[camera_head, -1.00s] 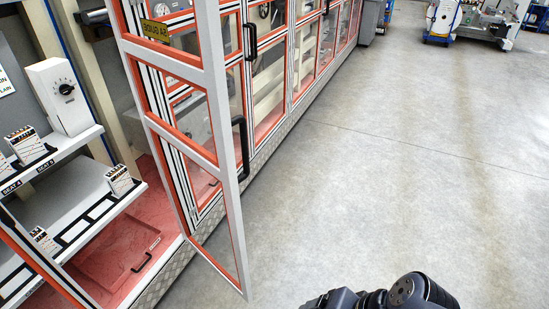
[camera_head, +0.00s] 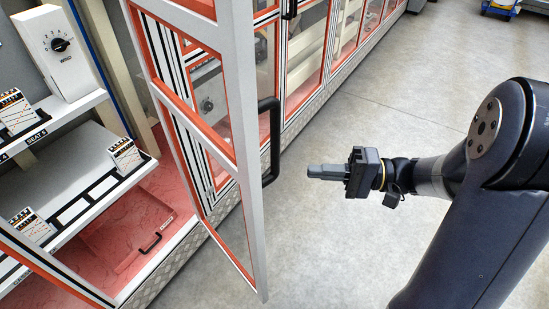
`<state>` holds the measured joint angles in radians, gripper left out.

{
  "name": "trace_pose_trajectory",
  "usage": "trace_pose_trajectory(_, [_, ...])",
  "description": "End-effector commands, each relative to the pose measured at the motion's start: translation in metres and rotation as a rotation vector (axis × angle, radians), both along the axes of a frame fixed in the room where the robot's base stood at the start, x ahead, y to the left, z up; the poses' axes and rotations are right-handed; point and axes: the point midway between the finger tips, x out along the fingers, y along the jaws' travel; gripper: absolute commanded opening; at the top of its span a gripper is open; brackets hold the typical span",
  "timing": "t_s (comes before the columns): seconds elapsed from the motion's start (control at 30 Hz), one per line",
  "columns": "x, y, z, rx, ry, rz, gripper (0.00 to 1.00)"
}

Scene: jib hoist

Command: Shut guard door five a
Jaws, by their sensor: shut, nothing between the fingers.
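The guard door (camera_head: 246,135) stands swung open, a white frame with orange-red edging and clear panes. Its black bar handle (camera_head: 274,140) is on the outer face near the free edge. The label seen on the door earlier is outside the current view. My gripper (camera_head: 312,171) is shut and empty. It points left toward the door, a short gap to the right of the handle, slightly below its middle, and appears not to touch it.
Left of the door is the open cabinet with a shelf (camera_head: 65,170) of small clapper blocks, a white dial box (camera_head: 62,50) and a red floor (camera_head: 125,235). More closed guard doors (camera_head: 306,60) run back along the line. The grey floor (camera_head: 390,60) beyond my arm is clear.

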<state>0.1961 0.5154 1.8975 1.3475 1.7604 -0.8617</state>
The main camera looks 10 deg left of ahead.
Motion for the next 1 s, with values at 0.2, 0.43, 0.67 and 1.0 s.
trace_pose_trajectory(0.2, [-0.002, 0.019, 0.003, 0.008, -0.002, 0.004, 0.00])
trace_pose_trajectory(0.43, [-0.006, 0.058, 0.003, 0.006, 0.000, 0.005, 0.00])
trace_pose_trajectory(0.67, [-0.008, 0.088, 0.002, 0.005, -0.001, 0.003, 0.00])
trace_pose_trajectory(1.0, [-0.009, 0.099, 0.000, 0.004, -0.002, 0.000, 0.00])
